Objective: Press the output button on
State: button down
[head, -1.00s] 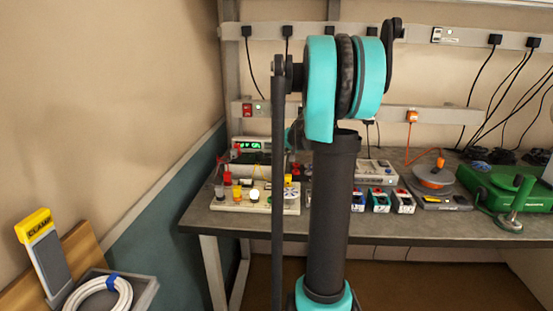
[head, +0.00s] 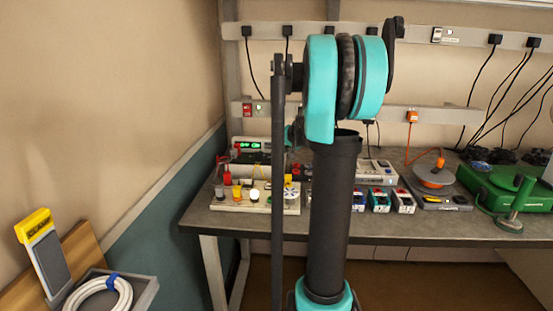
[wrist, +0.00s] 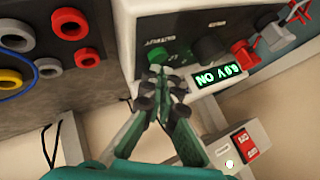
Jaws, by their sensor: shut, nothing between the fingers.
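The bench power supply (wrist: 150,20) fills the top of the wrist view, seen upside down. Its green output button (wrist: 157,56) sits under the "OUTPUT" label, beside a black knob (wrist: 212,48). Its green display (wrist: 216,75) is lit and, read upside down, appears to say 9.0V ON. My gripper (wrist: 160,82) is shut and empty, its dark fingertips right by the button; I cannot tell whether they touch it. In the head view the supply (head: 237,143) stands at the bench's back left, and my arm hides the gripper.
A board with bulbs and terminals (head: 228,206) stands in front of the supply. Coloured sockets (wrist: 68,22) lie close left of my gripper in the wrist view. A wall switch (wrist: 240,146) is near. Small boxes and a green case (head: 500,190) occupy the bench's right.

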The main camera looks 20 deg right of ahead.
jog(key=shift+r, duration=2.85)
